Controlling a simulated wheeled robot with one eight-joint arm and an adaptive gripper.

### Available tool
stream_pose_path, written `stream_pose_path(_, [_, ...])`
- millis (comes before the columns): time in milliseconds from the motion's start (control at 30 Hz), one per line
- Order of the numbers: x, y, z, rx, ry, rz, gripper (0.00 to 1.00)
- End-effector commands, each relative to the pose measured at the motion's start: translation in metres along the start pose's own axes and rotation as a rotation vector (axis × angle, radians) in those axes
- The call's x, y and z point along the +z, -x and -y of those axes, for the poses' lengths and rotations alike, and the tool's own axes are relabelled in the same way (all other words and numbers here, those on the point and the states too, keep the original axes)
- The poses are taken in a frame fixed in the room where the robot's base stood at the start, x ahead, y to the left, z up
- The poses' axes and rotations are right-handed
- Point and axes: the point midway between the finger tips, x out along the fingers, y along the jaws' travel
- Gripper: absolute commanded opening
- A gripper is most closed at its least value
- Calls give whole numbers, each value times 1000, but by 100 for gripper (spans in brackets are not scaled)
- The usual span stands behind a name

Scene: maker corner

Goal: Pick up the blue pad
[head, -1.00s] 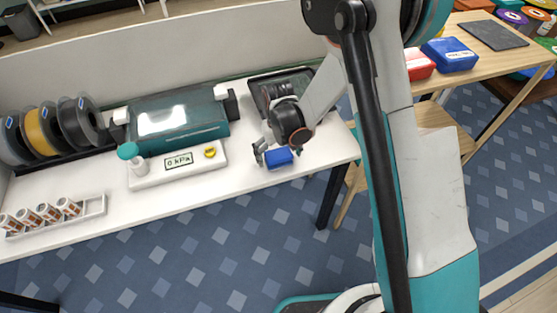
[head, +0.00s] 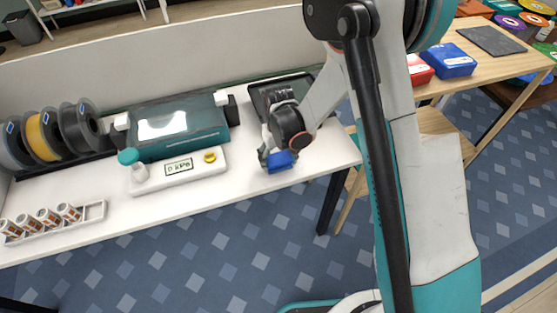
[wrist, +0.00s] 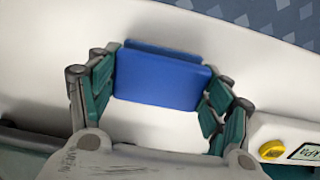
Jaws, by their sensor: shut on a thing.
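The blue pad (head: 280,161) is a small blue block at the front right of the white table. It fills the middle of the wrist view (wrist: 160,78), where a second blue edge shows behind its top. My gripper (head: 276,158) is at the pad, with its fingers (wrist: 162,80) on the pad's left and right sides. The fingers are shut on the pad. Whether the pad rests on the table or is just above it, I cannot tell.
A white gauge base (head: 178,170) with a yellow knob stands left of my gripper, before a teal machine (head: 180,125). A dark tray (head: 262,92) lies behind my gripper. Spools (head: 45,130) and a rack of small rolls (head: 90,211) are at the left. The table's front edge is close.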

Motion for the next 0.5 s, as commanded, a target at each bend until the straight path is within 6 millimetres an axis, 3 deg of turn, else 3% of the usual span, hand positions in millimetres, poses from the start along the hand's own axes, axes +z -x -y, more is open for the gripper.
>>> stream_pose_path(167, [0, 30, 0, 0, 0, 0, 49])
stream_pose_path(500, [1, 123, 0, 0, 0, 0, 49])
